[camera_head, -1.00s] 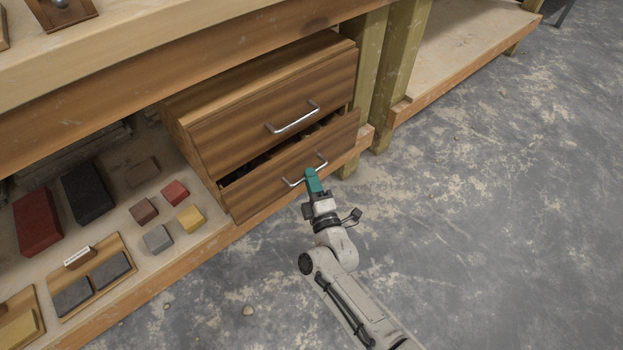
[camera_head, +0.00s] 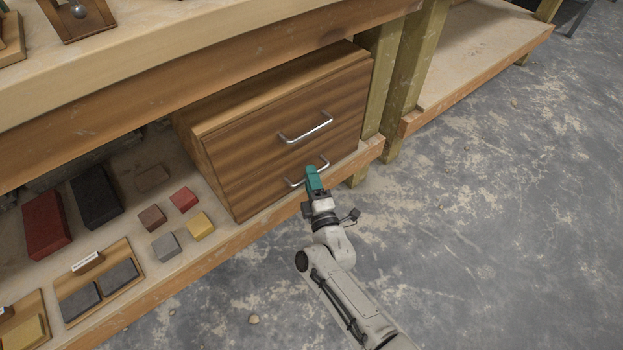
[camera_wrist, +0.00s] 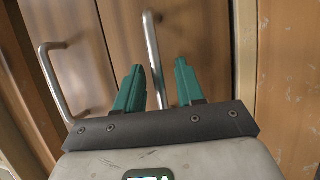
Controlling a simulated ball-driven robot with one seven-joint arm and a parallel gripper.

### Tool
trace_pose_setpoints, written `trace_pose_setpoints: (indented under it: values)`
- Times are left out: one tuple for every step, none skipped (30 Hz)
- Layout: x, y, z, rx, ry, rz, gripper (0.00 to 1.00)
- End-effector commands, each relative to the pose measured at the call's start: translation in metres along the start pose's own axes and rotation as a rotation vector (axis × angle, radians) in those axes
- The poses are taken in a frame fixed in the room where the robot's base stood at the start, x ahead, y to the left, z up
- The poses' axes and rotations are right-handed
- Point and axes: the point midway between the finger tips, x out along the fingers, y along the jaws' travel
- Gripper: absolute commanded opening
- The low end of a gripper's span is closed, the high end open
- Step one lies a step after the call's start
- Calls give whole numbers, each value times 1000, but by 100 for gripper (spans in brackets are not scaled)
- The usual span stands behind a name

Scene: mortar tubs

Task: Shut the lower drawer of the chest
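The wooden chest (camera_head: 225,112) stands on the low shelf under the bench. The lower drawer (camera_head: 258,188) looks flush with the upper drawer (camera_head: 250,140), with no open gap showing between them. My gripper (camera_head: 311,172), with teal fingers, is at the lower drawer's metal handle (camera_head: 293,183) and hides part of it. In the wrist view, the fingers of my gripper (camera_wrist: 158,78) stand apart, and the lower handle (camera_wrist: 152,50) runs between them with room at the sides. The upper handle (camera_wrist: 52,80) is to the left there.
Coloured blocks, including a red one (camera_head: 183,199) and a yellow one (camera_head: 200,225), lie on the shelf left of the chest. A wooden post (camera_head: 400,95) stands right of it. The concrete floor (camera_head: 480,220) to the right is clear.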

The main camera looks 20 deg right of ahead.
Motion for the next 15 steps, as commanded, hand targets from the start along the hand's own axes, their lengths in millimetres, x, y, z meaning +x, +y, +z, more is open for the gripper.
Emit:
trace_pose_setpoints:
  values:
    - [0, 0, 0, 0, 0, 0, 38]
    - [0, 0, 0, 0, 0, 0, 38]
    - [-1, 0, 0, 0, 0, 0, 38]
    - [-2, 0, 0, 0, 0, 0, 38]
    - [-4, 1, 0, 0, 0, 0, 38]
    - [-7, 1, 0, 0, 0, -1, 38]
    - [-10, 2, 0, -1, 0, -1, 38]
    - [-14, 2, 0, -1, 0, -1, 38]
    - [-20, 2, 0, -1, 0, -3, 38]
    - [-25, 3, 0, -2, 1, -3, 38]
    - [-31, 4, 0, -2, 1, -2, 38]
    - [-39, 3, 0, -2, 1, -4, 38]
    - [-45, 3, -1, -2, 2, -3, 38]
    - [-51, 4, 0, -2, 1, -3, 38]
    - [-59, 4, 0, -1, 2, -3, 38]
